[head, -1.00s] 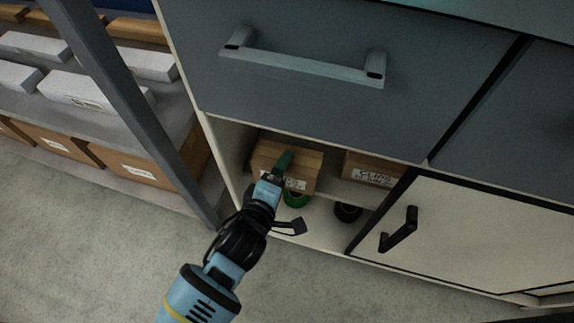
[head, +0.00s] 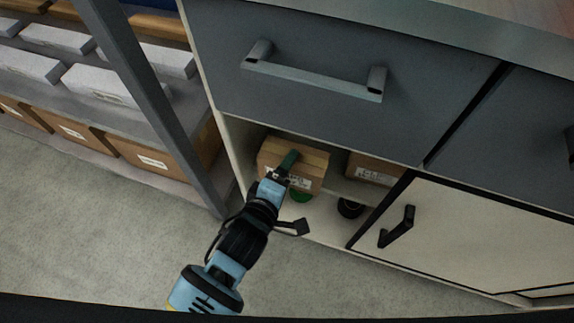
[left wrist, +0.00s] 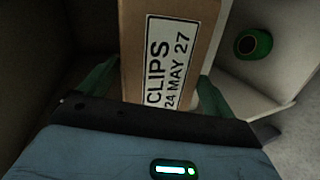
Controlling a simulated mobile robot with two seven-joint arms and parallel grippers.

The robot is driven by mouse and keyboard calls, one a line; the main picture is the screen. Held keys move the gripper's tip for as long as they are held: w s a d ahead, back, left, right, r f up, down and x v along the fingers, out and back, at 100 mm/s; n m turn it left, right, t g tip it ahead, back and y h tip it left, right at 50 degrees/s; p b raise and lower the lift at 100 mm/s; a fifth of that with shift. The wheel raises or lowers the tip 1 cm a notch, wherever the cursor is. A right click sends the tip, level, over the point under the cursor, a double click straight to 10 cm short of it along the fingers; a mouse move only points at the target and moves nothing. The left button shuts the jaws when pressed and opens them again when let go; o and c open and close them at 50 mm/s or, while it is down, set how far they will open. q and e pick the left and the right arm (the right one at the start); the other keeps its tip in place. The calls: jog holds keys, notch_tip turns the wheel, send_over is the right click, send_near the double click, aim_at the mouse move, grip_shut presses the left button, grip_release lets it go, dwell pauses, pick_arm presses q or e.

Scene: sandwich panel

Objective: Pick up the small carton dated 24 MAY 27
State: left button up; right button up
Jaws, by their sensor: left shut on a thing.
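The small carton (left wrist: 196,22) is brown with a white label reading "CLIPS 24 MAY 27" in the left wrist view. In the head view the carton (head: 308,158) is in the left part of the open compartment under the grey drawer. My left gripper (left wrist: 160,92) is shut on this carton, one green finger on each side. In the head view the left gripper (head: 287,163) covers part of the carton and its label. I cannot tell whether the carton touches the shelf. My right gripper is not in view.
A second carton (head: 372,170) stands to the right in the compartment. A grey drawer (head: 330,110) is above, a cream door (head: 460,235) to the right, and a grey rack post (head: 150,100) to the left.

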pick_arm(q)
jog(key=s+a+r+p, duration=0.1)
jog(key=s+a+p, duration=0.1)
jog(key=s, duration=1.1)
jog(key=shift+a+r+p, duration=0.15)
jog(key=shift+r+p, duration=0.1)
jog(key=shift+p, duration=0.35)
